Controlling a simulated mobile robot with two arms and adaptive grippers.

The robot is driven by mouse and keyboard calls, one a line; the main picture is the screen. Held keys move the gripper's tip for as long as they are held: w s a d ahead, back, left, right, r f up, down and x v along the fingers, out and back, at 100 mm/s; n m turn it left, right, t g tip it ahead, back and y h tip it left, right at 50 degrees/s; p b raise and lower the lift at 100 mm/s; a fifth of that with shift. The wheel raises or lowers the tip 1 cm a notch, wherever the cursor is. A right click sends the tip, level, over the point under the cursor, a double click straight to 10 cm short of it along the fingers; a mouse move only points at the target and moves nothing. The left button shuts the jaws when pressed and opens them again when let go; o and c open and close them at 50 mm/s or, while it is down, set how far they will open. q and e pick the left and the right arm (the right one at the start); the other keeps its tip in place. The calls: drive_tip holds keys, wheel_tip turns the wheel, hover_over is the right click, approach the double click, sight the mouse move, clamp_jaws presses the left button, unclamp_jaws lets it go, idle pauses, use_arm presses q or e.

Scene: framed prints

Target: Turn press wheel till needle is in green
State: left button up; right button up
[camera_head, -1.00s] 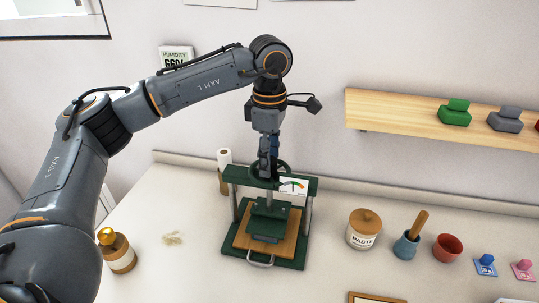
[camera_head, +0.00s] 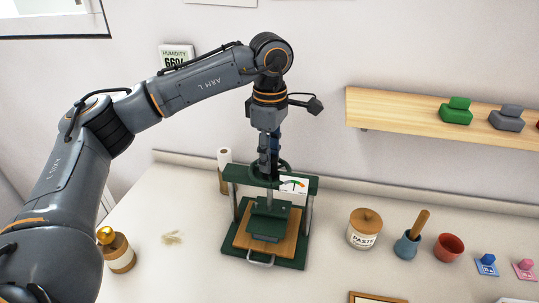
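The green press (camera_head: 312,215) stands on the counter, with a wooden board (camera_head: 285,245) under its plate (camera_head: 268,222). Its dark green wheel (camera_head: 284,165) is at the top, partly hidden by my gripper. A small white gauge (camera_head: 293,184) with a coloured arc sits on the press's top beam, right of the wheel. The needle is too small to read surely. My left gripper (camera_head: 268,172) points down at the wheel, with its fingers at or against it. I cannot tell whether they grip the rim. My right gripper is not in view.
A paper roll (camera_head: 224,158) stands behind the press on the left. A paste jar (camera_head: 363,230), a mortar with pestle (camera_head: 407,246) and a red bowl (camera_head: 448,247) stand to the right. A brown bottle (camera_head: 117,252) is at left. A wooden shelf (camera_head: 400,113) is above right.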

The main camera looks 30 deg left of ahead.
use_arm(q)
drive_tip(key=o, duration=0.4)
drive_tip(key=shift+c, duration=0.2)
wheel_tip(320, 180, up, 12)
idle(0.6)
